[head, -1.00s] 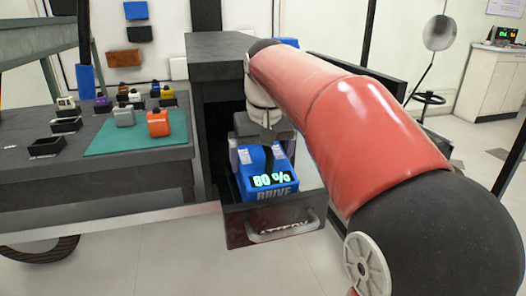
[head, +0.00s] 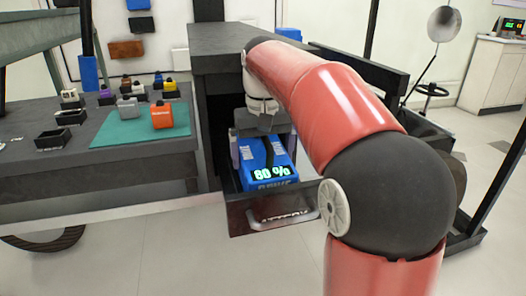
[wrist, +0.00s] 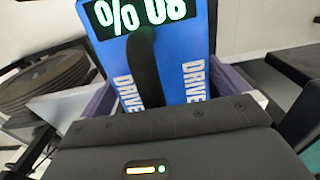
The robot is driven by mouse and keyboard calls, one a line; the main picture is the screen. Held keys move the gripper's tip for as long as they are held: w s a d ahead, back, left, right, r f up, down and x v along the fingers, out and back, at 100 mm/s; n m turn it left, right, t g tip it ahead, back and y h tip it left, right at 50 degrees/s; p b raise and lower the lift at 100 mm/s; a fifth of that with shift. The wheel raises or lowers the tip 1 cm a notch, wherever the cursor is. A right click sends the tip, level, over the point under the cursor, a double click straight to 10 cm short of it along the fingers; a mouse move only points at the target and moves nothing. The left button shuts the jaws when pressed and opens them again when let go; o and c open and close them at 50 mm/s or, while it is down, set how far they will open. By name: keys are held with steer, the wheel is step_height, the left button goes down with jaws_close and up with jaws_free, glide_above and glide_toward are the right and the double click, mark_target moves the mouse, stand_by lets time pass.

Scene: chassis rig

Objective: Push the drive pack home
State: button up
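The blue drive pack (head: 262,160), with a glowing "80 %" display, sits in the pulled-out drawer (head: 275,212) of the dark cabinet. A black strap or handle runs over its top. My gripper (head: 264,124) is at the pack's far end, against or just above it. In the wrist view the drive pack (wrist: 178,60) fills the top middle, and my gripper's dark body covers the bottom.
The dark cabinet (head: 240,38) stands over the drawer. At left, a bench (head: 80,175) holds a teal mat (head: 120,133) with an orange pack (head: 162,114) and a grey pack (head: 127,108), plus several small blocks and black trays. Clear floor lies in front of the drawer.

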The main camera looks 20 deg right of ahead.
step_height(320, 180, up, 10)
steer(key=p, duration=0.3)
steer(key=shift+w, duration=0.15)
steer(key=shift+r+p, duration=0.4)
steer(key=shift+r, duration=0.15)
